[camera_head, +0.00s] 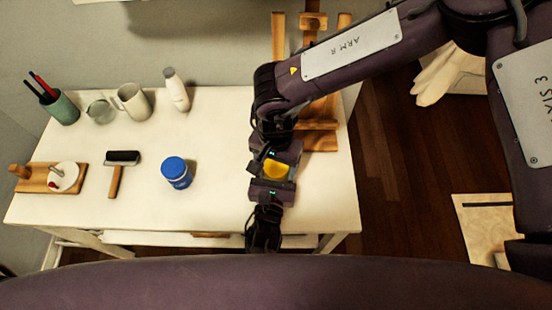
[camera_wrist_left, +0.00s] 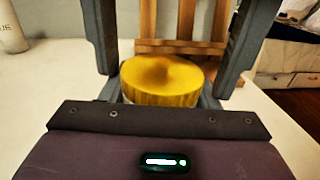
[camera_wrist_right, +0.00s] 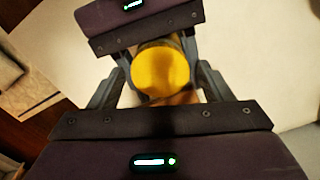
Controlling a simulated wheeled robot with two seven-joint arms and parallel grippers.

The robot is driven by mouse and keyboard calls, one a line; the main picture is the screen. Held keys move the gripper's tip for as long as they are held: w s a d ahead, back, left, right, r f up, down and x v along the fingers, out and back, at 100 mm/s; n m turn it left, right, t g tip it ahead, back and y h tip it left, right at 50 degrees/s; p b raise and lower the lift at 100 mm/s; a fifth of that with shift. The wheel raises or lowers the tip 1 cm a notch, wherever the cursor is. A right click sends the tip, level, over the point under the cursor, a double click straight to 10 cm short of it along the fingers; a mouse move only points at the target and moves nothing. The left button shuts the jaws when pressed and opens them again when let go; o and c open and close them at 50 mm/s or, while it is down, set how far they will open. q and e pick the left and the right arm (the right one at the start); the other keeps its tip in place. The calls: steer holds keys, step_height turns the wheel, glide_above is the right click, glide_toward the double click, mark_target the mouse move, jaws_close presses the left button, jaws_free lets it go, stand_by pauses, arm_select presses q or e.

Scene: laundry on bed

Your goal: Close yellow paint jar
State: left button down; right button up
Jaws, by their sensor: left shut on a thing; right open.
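A yellow round cap with a ribbed side (camera_wrist_left: 163,82) tops the yellow paint jar, between my two grippers. It also shows in the head view (camera_head: 277,169) and the right wrist view (camera_wrist_right: 160,70). My left gripper (camera_head: 270,184) is shut on the jar from the near side, low down beside the cap. My right gripper (camera_head: 276,152) is open, with its fingers spread on both sides of the yellow top. The jar's body is mostly hidden by the fingers, so I cannot tell whether the cap is fully tight.
A blue-lidded jar (camera_head: 176,172) stands left of the grippers on the white table (camera_head: 225,195). A roller (camera_head: 122,158), a board (camera_head: 38,178), a mug (camera_head: 134,102), a white bottle (camera_head: 176,90) and a brush cup (camera_head: 62,108) are farther left. A wooden easel (camera_head: 320,140) stands behind my right gripper.

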steer(key=c, duration=1)
steer(key=m, duration=0.3)
steer(key=o, duration=1.1)
steer(key=shift+r, duration=2.3)
steer(key=shift+c, duration=0.5)
